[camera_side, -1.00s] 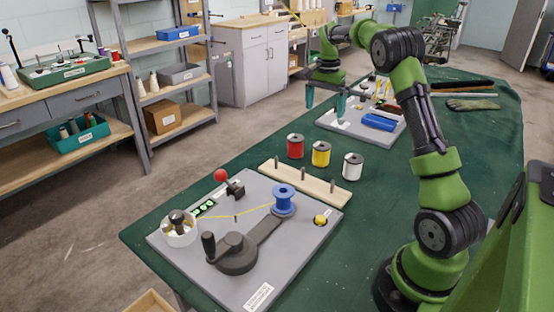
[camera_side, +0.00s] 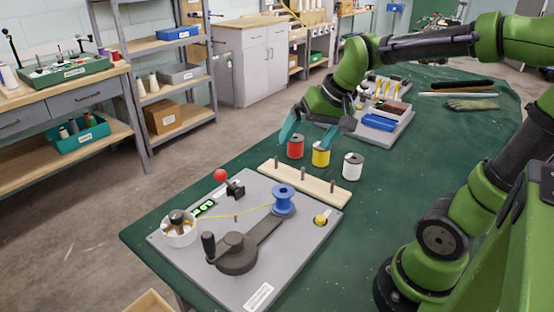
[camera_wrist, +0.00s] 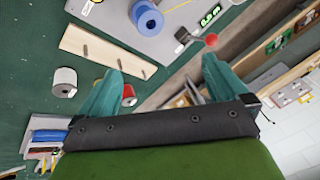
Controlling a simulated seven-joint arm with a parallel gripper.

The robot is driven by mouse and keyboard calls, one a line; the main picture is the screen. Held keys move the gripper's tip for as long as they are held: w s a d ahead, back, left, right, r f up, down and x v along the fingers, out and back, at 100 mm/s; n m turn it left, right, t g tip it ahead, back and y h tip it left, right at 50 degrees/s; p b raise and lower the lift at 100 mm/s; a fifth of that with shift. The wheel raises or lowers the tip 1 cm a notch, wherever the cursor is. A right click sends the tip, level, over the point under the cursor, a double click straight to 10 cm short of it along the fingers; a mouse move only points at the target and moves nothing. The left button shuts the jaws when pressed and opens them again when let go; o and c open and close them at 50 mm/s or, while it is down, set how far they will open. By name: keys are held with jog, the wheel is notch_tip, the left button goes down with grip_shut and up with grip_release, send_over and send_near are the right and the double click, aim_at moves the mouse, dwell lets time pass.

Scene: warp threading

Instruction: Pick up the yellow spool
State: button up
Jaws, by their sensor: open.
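The yellow spool (camera_side: 320,154) stands upright on the green cloth between the red spool (camera_side: 295,147) and the white spool (camera_side: 353,165). My gripper (camera_side: 308,142) is open, with its teal fingers spread near the red and yellow spools, and nothing is between them. In the wrist view my gripper (camera_wrist: 165,80) shows both fingers apart. There the red spool (camera_wrist: 128,95) shows beside the left finger, and the white spool (camera_wrist: 64,83) lies further left.
A wooden strip with pegs (camera_side: 304,183) lies just in front of the spools. A grey winder board (camera_side: 180,262) with a blue spool (camera_side: 283,198) and a red-knobbed lever (camera_side: 228,183) is nearer. A tool tray (camera_side: 392,138) is behind my gripper.

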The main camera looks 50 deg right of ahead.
jog(key=s+a+n, duration=0.1)
jog(key=s+a, duration=0.1)
jog(key=s+a+n+t, duration=0.1)
jog(key=s+a, duration=0.3)
jog(key=a, duration=0.1)
jog(key=shift+s+r+n+t+y, duration=0.1)
jog(key=shift+s+n+t+y, duration=0.25)
jog(key=shift+n+t+y, duration=0.05)
jog(key=shift+c, duration=0.2)
jog(key=shift+s+a+r, duration=0.1)
jog(key=shift+a+r, duration=0.15)
jog(key=shift+r, duration=0.15)
jog(key=shift+c, duration=0.6)
